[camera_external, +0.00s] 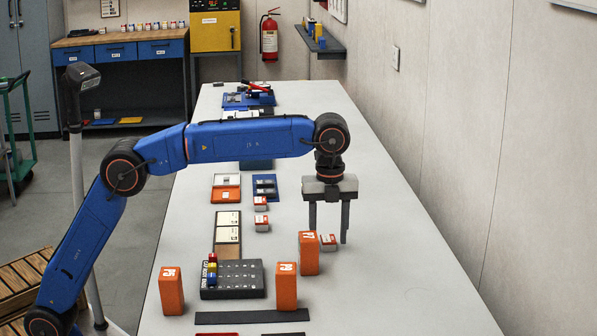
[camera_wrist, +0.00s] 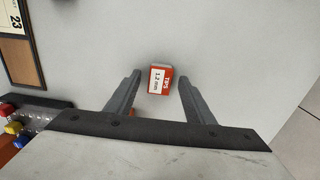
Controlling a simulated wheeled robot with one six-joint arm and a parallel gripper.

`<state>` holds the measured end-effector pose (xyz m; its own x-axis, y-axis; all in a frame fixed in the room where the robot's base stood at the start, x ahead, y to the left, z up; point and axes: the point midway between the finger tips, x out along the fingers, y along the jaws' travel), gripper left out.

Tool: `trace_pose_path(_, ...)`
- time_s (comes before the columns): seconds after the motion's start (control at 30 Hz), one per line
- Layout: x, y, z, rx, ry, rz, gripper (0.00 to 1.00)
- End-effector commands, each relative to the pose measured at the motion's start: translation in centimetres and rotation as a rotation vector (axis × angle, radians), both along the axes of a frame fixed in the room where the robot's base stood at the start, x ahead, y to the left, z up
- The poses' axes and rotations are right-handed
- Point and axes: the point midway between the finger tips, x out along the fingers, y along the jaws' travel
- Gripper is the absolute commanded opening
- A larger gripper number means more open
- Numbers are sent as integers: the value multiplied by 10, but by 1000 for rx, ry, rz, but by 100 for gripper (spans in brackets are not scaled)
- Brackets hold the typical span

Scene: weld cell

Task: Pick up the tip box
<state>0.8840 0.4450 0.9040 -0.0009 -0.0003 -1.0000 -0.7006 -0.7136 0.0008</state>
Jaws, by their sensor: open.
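A small red and white tip box (camera_external: 328,242) sits on the table just right of an orange block. In the wrist view a tip box (camera_wrist: 160,79) marked "TIPS 1.2 mm" lies between the two fingertips, with space on both sides. My gripper (camera_external: 328,236) is open and empty, pointing down above the table near this box. Its two grey fingers also frame the box in the wrist view (camera_wrist: 159,80). Two similar small boxes, one (camera_external: 261,203) behind the other (camera_external: 262,224), stand farther left. The exact height of the fingertips over the table is hard to tell.
Orange blocks stand at the front: one (camera_external: 309,253) close to the box, another (camera_external: 286,287) nearer and a third (camera_external: 171,291) at left. The table's right side (camera_external: 400,280) is clear.

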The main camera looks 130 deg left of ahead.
Motion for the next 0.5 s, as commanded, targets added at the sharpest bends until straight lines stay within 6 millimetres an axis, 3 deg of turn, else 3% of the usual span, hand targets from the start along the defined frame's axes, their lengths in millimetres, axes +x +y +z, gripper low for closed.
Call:
trace_pose_path(0.3, 0, 0, -4, 1, -1, 0, 48)
trace_pose_path(0.5, 0, 0, -4, 1, -1, 0, 4)
